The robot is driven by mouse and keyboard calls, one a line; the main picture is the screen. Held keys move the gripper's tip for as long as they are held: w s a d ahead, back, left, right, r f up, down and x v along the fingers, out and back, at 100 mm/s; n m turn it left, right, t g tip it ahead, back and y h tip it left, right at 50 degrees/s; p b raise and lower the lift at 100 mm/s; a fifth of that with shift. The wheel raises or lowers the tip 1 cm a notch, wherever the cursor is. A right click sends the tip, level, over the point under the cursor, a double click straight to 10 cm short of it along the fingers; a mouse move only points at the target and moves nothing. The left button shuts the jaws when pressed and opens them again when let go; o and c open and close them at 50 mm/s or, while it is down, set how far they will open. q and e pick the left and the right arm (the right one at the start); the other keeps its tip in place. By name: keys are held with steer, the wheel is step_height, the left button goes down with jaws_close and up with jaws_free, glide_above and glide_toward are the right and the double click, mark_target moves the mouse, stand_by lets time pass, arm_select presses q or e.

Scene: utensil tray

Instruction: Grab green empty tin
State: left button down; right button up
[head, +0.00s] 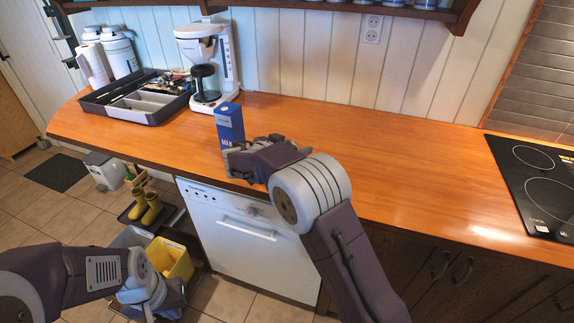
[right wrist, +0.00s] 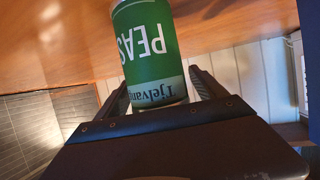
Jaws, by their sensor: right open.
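The green tin (right wrist: 148,45), labelled PEAS, shows large in the right wrist view, with its lettering upside down. My right gripper (right wrist: 162,84) is open, with one finger on each side of the tin's near end. I cannot tell whether either finger touches it. In the head view my right gripper (head: 237,158) is over the front of the counter, beside the milk carton, and I cannot make out the tin there. The tin's inside is hidden, so I cannot tell if it is empty. My left gripper (head: 155,303) is low at the lower left, below counter height, its jaws unclear.
A blue milk carton (head: 229,122) stands just behind my right gripper. A coffee maker (head: 207,65) and a dark utensil tray (head: 150,118) stand at the back left of the wooden counter (head: 400,160). The counter's middle right is clear up to the black hob (head: 535,185).

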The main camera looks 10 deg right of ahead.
steer(key=shift+s+a+r, duration=0.1)
steer(key=c, duration=0.5)
jaws_close()
steer(key=shift+r, duration=0.1)
steer(key=shift+r, duration=0.35)
steer(key=r, duration=0.3)
steer(key=shift+s+d+r, duration=0.3)
steer(key=shift+s+d, duration=0.1)
steer(key=s+d+r+b, duration=0.2)
steer(key=s+d+r, duration=0.4)
steer(key=s, duration=0.2)
steer(key=shift+d+r, duration=0.2)
steer(key=shift+d, duration=0.15)
